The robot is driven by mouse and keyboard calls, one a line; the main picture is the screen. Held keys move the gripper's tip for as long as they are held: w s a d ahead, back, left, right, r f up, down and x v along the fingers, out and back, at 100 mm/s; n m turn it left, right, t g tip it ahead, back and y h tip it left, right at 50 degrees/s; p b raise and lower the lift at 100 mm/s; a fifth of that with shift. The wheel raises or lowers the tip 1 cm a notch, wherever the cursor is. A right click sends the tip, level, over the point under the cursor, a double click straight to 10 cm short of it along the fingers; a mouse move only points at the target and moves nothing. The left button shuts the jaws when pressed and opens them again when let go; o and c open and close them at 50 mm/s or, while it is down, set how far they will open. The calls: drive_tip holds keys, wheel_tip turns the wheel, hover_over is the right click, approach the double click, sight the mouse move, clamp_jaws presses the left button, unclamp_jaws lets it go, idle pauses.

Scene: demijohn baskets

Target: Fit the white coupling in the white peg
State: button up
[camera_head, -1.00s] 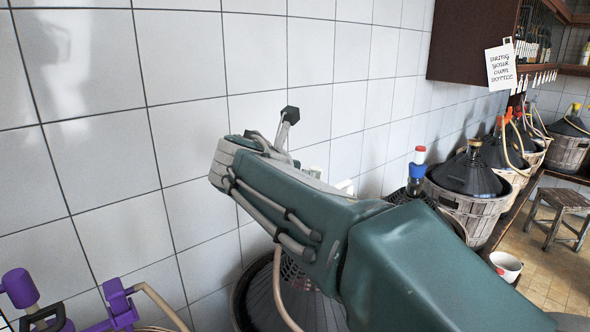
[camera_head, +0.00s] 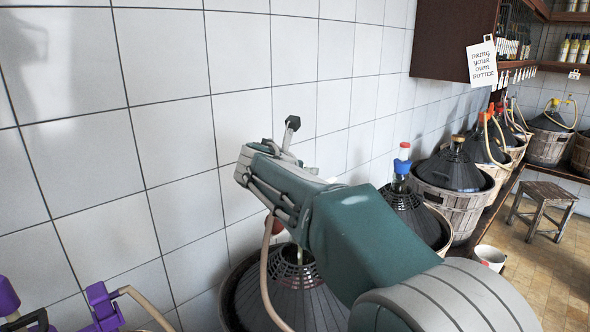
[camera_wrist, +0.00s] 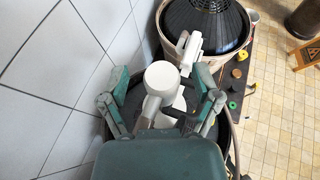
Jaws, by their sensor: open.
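In the wrist view my gripper (camera_wrist: 162,74) is open, with one green finger on each side of a white fitting (camera_wrist: 160,92). The fitting has a round, flat head and a narrower stem below it. A second white part (camera_wrist: 191,52) with a longer body lies just beyond, toward the right finger. I cannot tell for sure which is the coupling and which the peg, nor whether they touch. The lower ends of both are hidden by dark parts and my wrist.
A dark demijohn (camera_head: 290,290) in a basket stands below my arm; others, such as this one (camera_head: 455,167), line the wall to the right. Purple fittings (camera_head: 103,305) are at lower left. A white mug (camera_head: 490,257) and several coloured caps (camera_wrist: 236,87) lie right. The tiled wall is close at left.

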clamp_jaws()
drive_tip(key=shift+r, duration=0.65)
drive_tip(key=shift+r, duration=0.3)
drive_tip(key=shift+r, duration=0.1)
drive_tip(key=shift+r, duration=2)
drive_tip(key=shift+f, duration=0.1)
